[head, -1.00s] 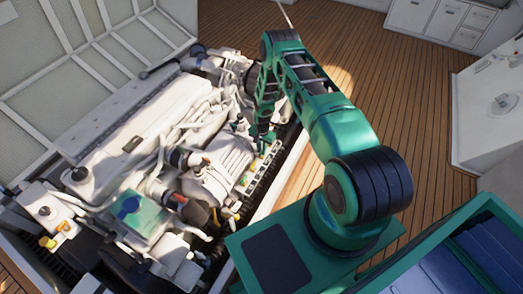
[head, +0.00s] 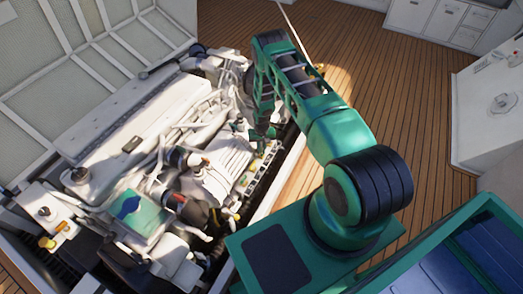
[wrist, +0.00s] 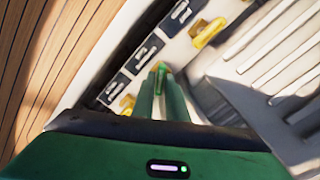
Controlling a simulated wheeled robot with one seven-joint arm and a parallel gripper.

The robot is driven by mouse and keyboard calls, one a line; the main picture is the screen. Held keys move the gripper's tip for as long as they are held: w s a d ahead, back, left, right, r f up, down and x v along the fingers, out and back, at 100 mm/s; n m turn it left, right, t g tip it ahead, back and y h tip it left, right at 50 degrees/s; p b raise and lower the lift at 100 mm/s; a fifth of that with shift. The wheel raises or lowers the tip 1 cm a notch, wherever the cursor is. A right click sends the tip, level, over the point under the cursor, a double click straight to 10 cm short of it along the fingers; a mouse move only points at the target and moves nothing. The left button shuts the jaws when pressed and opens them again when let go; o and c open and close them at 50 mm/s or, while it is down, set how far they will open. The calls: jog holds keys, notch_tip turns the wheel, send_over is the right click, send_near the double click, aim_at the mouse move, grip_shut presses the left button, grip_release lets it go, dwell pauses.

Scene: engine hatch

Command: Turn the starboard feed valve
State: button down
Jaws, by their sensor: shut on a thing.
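A light valve panel with a row of yellow handles and dark label plates runs along the engine's right side; its front part shows in the head view (head: 254,178). My gripper (wrist: 160,90) points down at this row in the wrist view. In the head view my arm partly hides the gripper and the handle.
One yellow handle (wrist: 208,32) stands to the upper right of my gripper and another (wrist: 127,102) to the lower left. A ribbed pale engine cover (wrist: 275,50) lies close on the right. Wooden deck (head: 400,110) is open beyond the hatch.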

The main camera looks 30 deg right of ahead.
jog(key=n, duration=0.6)
jog(key=shift+w+a, duration=0.1)
jog(key=shift+w, duration=0.15)
jog(key=n, duration=0.4)
jog(key=shift+r+n, duration=0.1)
jog(key=shift+n, duration=0.2)
jog(key=shift+w, duration=0.1)
jog(key=c, duration=1.8)
grip_release()
jog(key=shift+o, duration=0.2)
jog(key=shift+s, duration=0.2)
notch_tip(320, 180, up, 11)
jog(key=shift+f, duration=0.2)
